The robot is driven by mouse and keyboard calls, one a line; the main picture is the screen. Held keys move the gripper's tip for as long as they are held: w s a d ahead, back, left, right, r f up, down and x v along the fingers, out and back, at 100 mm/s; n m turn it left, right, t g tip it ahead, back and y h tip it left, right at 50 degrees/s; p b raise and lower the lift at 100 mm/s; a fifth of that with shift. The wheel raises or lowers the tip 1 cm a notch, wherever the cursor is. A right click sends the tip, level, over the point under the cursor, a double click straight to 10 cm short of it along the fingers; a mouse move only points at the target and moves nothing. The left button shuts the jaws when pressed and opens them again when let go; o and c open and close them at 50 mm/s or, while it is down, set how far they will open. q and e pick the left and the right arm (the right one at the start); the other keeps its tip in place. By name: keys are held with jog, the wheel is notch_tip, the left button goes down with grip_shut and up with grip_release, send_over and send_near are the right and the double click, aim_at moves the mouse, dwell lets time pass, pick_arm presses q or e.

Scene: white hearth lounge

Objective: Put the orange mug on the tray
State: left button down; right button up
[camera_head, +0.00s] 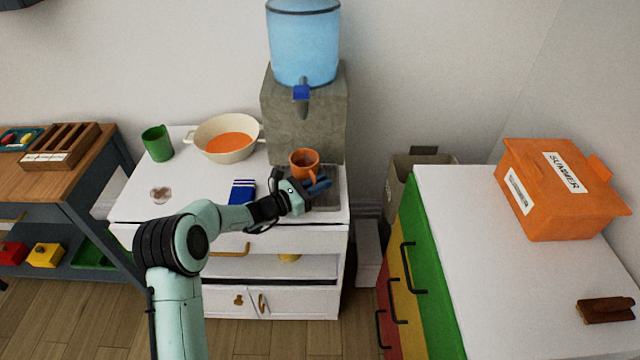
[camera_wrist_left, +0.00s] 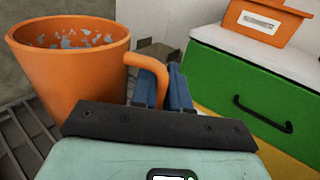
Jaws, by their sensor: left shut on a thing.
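The orange mug (camera_head: 304,162) is in front of the grey dispenser block, above or on a grey slatted metal tray (camera_head: 330,200). My left gripper (camera_head: 318,186) is shut on the mug's handle. The wrist view shows the blue fingers (camera_wrist_left: 166,86) around the handle, with the mug (camera_wrist_left: 68,75) upright or nearly so and white-blue patches inside. The slatted tray (camera_wrist_left: 18,140) shows at the left there. I cannot tell whether the mug's base touches it. My right gripper is not in view.
A blue water dispenser (camera_head: 303,45) on its stone block (camera_head: 300,125) stands close behind. A cream bowl (camera_head: 212,133) with orange contents, a green cup (camera_head: 157,143) and a blue cloth (camera_head: 241,190) share the white cabinet top. A green-fronted drawer unit (camera_head: 425,240) stands right.

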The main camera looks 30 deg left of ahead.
pick_arm(q)
jog(key=shift+r, duration=0.15)
jog(key=shift+f, duration=0.2)
jog(key=c, duration=1.1)
grip_release()
jog(key=shift+s+r, duration=0.15)
jog(key=shift+r, duration=0.05)
jog(key=v, duration=1.1)
jog(key=shift+s+a, duration=0.2)
jog(key=shift+s, duration=0.15)
